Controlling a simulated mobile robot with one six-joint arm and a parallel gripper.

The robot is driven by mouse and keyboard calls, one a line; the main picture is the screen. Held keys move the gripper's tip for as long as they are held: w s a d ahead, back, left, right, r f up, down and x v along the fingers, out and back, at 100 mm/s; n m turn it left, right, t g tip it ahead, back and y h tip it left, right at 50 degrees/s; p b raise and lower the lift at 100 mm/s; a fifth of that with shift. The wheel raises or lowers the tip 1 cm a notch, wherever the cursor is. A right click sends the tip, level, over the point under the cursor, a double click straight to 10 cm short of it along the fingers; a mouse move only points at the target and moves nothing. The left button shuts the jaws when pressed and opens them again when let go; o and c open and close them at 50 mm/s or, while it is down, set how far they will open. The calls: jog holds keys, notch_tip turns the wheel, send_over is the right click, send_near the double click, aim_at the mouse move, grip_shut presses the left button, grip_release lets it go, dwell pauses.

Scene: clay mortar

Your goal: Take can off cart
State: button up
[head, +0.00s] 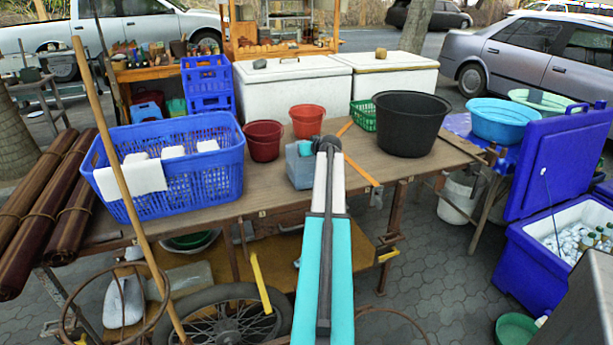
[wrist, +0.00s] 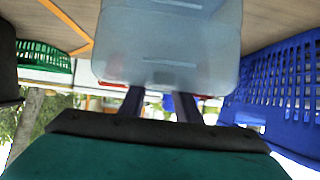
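The can, a translucent grey-blue container (head: 298,170) with a teal top, stands on the wooden cart (head: 205,200) near the middle of its front edge. My gripper (head: 326,146) is beside the can's upper right in the head view, above the cart top. In the wrist view the can (wrist: 170,40) fills the upper middle, close to the camera. The gripper's two dark fingers (wrist: 160,103) stand apart with a gap between them. Their tips are hidden behind the can, so contact with it cannot be told.
A blue basket (head: 205,185) with white items stands left of the can. Red buckets (head: 263,141) are behind it, and a black tub (head: 408,135) stands to the right. A wooden pole (head: 125,185) leans at the left. An open blue cooler (head: 530,240) stands at the right.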

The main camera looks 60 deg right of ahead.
jog(key=shift+c, duration=0.2)
grip_shut()
jog(key=shift+r, duration=0.1)
dwell(1.4)
